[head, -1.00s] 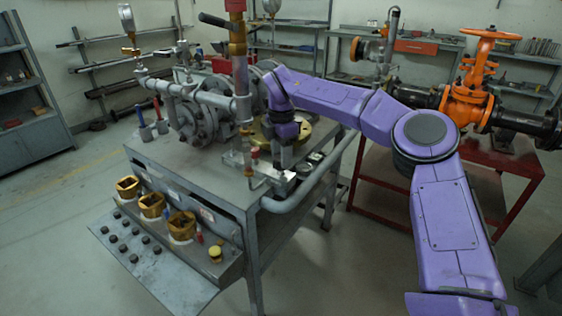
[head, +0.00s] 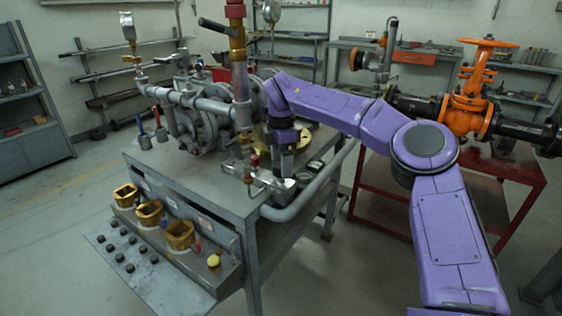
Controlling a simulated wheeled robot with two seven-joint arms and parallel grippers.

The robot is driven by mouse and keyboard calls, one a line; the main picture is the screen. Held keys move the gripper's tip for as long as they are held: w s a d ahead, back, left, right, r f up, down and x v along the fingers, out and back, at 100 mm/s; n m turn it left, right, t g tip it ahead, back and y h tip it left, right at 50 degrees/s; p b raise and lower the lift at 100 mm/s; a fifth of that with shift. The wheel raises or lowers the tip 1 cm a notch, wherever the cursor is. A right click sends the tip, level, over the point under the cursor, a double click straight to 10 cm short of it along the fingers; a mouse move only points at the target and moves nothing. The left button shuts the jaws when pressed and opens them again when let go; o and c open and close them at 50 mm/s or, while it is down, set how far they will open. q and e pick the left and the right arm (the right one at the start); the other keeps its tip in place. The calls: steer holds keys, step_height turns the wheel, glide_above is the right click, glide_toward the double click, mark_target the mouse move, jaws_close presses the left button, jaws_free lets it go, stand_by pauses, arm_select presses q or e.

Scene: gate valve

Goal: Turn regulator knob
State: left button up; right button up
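The regulator assembly stands near the front right edge of the grey workbench (head: 190,188). It has a silver block (head: 270,184), a thin curved tube and a small red knob (head: 254,160). I cannot tell for sure which part is the regulator knob. My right gripper (head: 287,172) points down just right of the red knob, close above or behind the silver block. Its fingertips are small, dark and partly hidden, so I cannot tell whether they are open or touch anything. My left gripper is not in view.
A tall pipe with a red and brass fitting (head: 236,40) rises left of my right arm. Grey pumps and pipes (head: 190,120) fill the bench. Yellow sockets (head: 150,213) line its front. An orange gate valve (head: 467,95) stands on a red table (head: 378,190) at right.

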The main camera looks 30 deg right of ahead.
step_height(320, 180, up, 10)
steer(key=p, duration=0.2)
steer(key=shift+r, duration=0.25)
steer(key=shift+f, duration=0.1)
stand_by(0.4)
